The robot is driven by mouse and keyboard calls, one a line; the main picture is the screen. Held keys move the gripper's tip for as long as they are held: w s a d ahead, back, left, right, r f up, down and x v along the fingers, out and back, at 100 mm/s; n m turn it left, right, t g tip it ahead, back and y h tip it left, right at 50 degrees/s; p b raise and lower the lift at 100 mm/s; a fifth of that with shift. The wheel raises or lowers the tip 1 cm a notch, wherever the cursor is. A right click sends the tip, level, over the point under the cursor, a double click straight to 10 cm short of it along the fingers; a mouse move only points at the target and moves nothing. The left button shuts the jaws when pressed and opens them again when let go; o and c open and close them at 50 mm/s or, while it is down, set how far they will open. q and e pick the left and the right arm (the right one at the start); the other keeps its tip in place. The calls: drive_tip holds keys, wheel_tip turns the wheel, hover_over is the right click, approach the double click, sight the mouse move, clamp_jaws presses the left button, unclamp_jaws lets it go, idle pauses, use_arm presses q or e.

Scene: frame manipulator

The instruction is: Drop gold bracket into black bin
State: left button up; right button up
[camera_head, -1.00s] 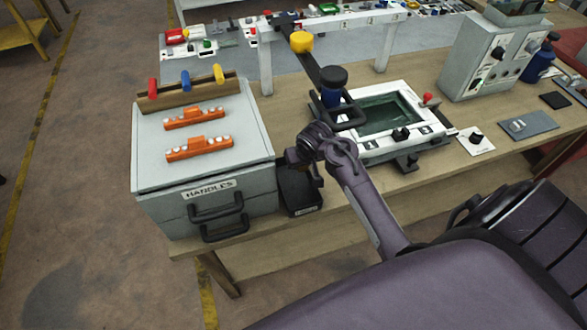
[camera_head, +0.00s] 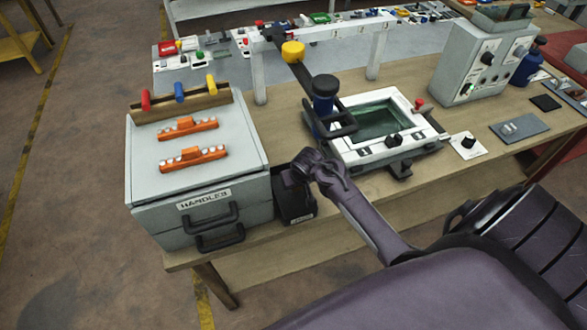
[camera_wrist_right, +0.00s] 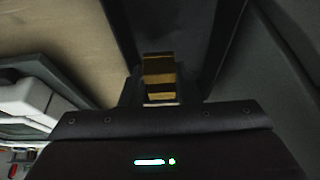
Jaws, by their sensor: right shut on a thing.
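The black bin (camera_head: 297,208) stands on the bench against the right side of the grey handles box. My right gripper (camera_head: 300,172) is just above the bin's opening and hides part of it. In the right wrist view the gripper (camera_wrist_right: 160,92) is shut on the gold bracket (camera_wrist_right: 159,68), a small gold piece with dark bands. Dark walls of the bin (camera_wrist_right: 181,25) show beyond the bracket. The bracket is not visible in the head view. My left gripper is not in view.
The grey handles box (camera_head: 160,215), with orange parts on its lid, stands close on the left of the bin. A white frame fixture (camera_head: 390,150) with a dark green window sits to the right. A blue and black post (camera_head: 324,95) stands behind my gripper.

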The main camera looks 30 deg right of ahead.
drive_tip(key=o, duration=1)
drive_tip(key=shift+w, duration=0.1)
drive_tip(key=shift+o, duration=0.2)
drive_tip(key=shift+r, duration=0.1)
drive_tip(key=shift+r, duration=0.2)
drive_tip(key=b+v, duration=0.1)
drive_tip(key=v, duration=0.6)
drive_tip(key=shift+a, duration=0.15)
drive_tip(key=shift+r, duration=0.1)
